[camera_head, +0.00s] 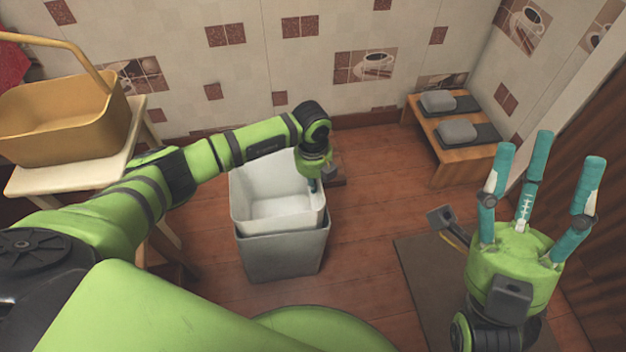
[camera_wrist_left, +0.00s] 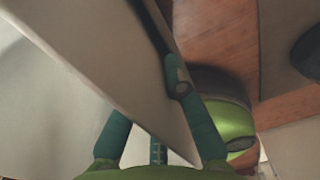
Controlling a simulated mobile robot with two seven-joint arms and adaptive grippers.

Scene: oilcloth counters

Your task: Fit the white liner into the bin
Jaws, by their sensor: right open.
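The white liner (camera_head: 255,213) is an open box that shows in the head view above the grey bin (camera_head: 283,256). Its lower part is hidden by the bin's front wall, and its rim stands well above the bin's rim. How deep it sits cannot be seen. My left gripper (camera_head: 314,184) is at the liner's right rim. In the left wrist view the liner's wall (camera_wrist_left: 130,80) runs between my left fingers (camera_wrist_left: 160,110), with one fingertip against it; the gripper looks shut on it. My right gripper (camera_head: 536,190) is open and empty, fingers pointing up, far right of the bin.
A yellow basket (camera_head: 62,122) stands on a pale stool (camera_head: 75,176) at the left. A low wooden bench (camera_head: 455,165) with grey items is at the back right. A dark mat (camera_head: 425,275) lies on the floor right of the bin.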

